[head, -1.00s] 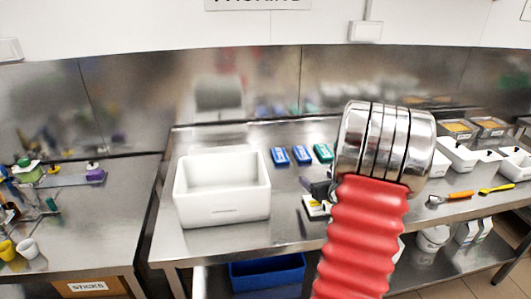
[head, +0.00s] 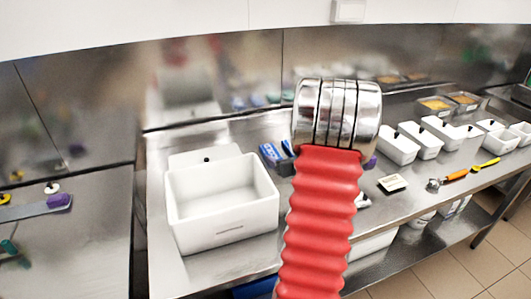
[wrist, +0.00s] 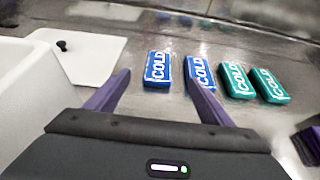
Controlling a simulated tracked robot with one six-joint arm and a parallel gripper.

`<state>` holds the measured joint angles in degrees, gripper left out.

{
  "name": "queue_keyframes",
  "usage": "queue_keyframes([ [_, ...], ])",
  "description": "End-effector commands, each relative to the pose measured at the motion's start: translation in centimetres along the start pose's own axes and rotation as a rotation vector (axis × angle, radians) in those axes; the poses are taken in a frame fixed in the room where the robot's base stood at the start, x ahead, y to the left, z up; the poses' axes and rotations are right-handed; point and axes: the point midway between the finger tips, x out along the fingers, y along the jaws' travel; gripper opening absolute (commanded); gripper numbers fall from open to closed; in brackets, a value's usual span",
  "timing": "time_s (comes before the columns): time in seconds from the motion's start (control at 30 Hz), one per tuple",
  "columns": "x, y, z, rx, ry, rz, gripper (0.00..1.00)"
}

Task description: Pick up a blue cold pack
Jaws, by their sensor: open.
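Two blue cold packs lie flat side by side on the steel table, lettered COLD. In the wrist view, the left blue cold pack (wrist: 157,70) shows between the fingers of my gripper (wrist: 157,66), beyond the fingertips. The right blue cold pack (wrist: 198,70) is partly covered by the right finger. My gripper is open and empty, its purple fingers spread. In the head view, the left blue cold pack (head: 269,154) shows left of my arm, and the other is mostly hidden behind my gripper.
Two green cold packs (wrist: 236,80) lie just right of the blue ones. A white bin (head: 220,205) stands left, with a white lid (wrist: 85,58) behind it. White lidded tubs (head: 400,147) and an orange-handled scoop (head: 455,175) are on the right.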

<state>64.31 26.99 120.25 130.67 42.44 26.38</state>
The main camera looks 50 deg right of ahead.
Motion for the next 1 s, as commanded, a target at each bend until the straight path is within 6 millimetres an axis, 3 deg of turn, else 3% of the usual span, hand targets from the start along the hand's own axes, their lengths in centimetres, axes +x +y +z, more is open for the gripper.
queue_keyframes([
  [0.37, 0.7, 0.2, 0.0, -0.002, 0.000, 0.004, 0.75],
  [1.0, 8.3, 0.1, 0.0, -0.001, 0.001, 0.002, 0.75],
])
